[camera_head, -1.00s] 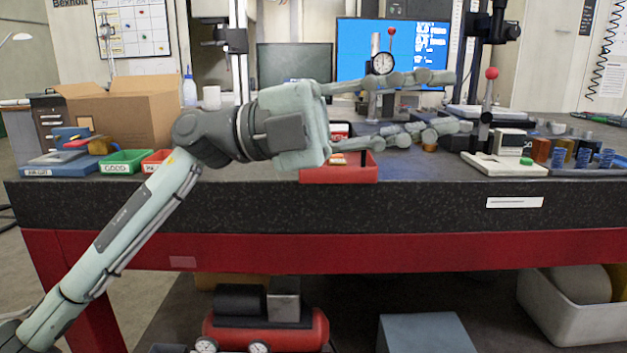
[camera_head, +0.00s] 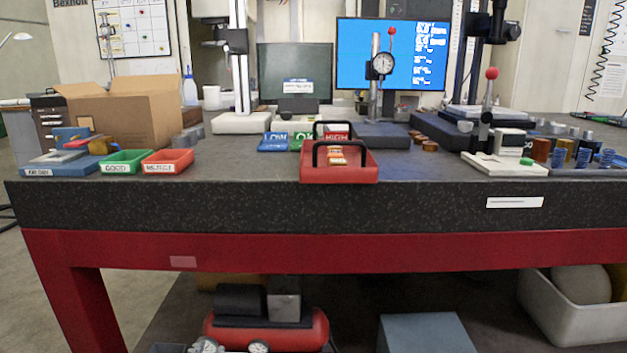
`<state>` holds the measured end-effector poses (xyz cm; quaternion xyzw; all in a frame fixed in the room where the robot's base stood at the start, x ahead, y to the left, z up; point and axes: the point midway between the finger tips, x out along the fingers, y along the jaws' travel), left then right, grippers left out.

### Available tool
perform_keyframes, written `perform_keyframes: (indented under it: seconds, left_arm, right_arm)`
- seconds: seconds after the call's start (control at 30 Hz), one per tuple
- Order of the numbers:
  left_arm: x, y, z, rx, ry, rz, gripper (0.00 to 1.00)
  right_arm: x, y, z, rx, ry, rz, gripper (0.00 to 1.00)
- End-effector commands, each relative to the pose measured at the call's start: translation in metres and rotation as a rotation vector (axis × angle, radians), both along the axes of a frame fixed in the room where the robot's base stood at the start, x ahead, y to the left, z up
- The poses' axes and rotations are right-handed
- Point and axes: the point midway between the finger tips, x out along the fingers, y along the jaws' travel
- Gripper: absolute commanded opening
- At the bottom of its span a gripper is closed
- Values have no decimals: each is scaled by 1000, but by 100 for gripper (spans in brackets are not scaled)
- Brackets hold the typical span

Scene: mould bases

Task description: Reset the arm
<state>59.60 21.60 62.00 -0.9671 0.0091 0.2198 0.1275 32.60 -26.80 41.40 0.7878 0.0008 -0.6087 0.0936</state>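Neither my left nor my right arm or gripper shows in the head view. A red tray (camera_head: 340,174) with black handles stands at the front middle of the dark stone table (camera_head: 120,207). A small orange-and-white item (camera_head: 337,155) lies in it. Nothing of mine covers the tray or the table.
A green GOOD bin (camera_head: 126,163) and a red REJECT bin (camera_head: 167,162) stand at left, near a cardboard box (camera_head: 135,112). Behind the tray are a blue LOW bin (camera_head: 273,142) and a dial gauge stand (camera_head: 375,85). A white-based press (camera_head: 503,164) stands at right.

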Motion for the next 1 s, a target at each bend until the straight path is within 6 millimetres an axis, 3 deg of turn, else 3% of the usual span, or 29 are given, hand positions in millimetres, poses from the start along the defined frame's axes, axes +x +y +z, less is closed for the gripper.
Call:
perform_keyframes:
  seconds: [0.03,0.2,0.3,0.4,0.5,0.63,1.0]
  left_arm:
    - [-25,9,-33,-1,99,26,26]
    - [-116,34,-123,2,417,90,26]
    - [-172,43,-161,0,584,112,26]
    - [-219,49,-185,-3,715,123,26]
    - [-250,51,-199,-8,802,129,26]
    - [-268,53,-206,-10,852,131,26]
    - [-268,53,-206,-10,852,131,26]
  right_arm:
    - [0,0,0,0,0,0,39]
    - [0,0,0,0,-1,0,39]
    - [0,0,0,0,-1,0,39]
    - [1,0,1,0,-2,0,39]
    - [1,0,1,0,-2,0,39]
    - [1,0,1,0,-3,0,39]
    - [1,0,1,0,-3,0,39]
